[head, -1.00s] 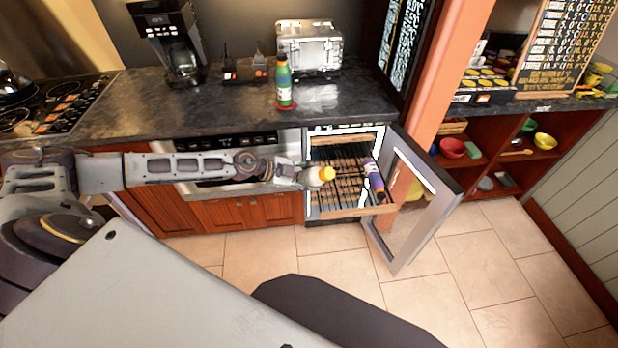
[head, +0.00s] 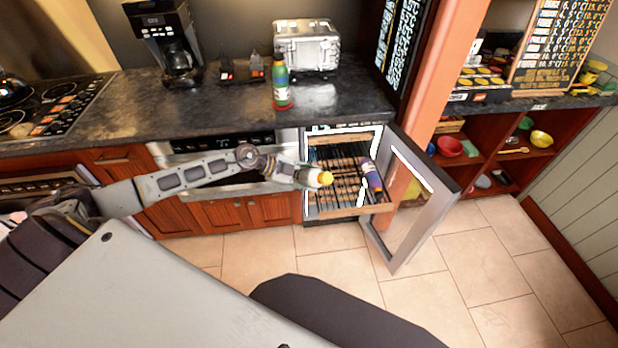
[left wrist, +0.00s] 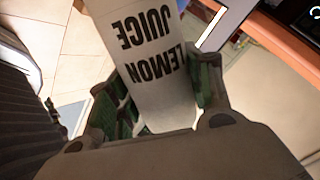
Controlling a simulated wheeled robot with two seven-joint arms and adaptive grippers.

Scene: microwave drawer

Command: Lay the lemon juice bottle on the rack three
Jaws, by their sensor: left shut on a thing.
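The lemon juice bottle, white with a yellow cap, is held in my left gripper. It shows in the head view (head: 314,177) and large in the left wrist view (left wrist: 150,60), where black letters read LEMON JUICE. My left gripper (head: 292,172) is shut on it; green finger pads (left wrist: 160,98) press both sides. The bottle is roughly level, its cap pointing right, in front of the open cooler's left side. A pulled-out wooden-front rack (head: 340,211) is in the cooler; I cannot tell its number. My right gripper is not in view.
A dark purple bottle (head: 371,177) lies on the rack's right side. The cooler's glass door (head: 408,205) stands open to the right. A green bottle (head: 280,85) and toaster (head: 306,46) stand on the counter (head: 225,105) above. The floor in front is clear.

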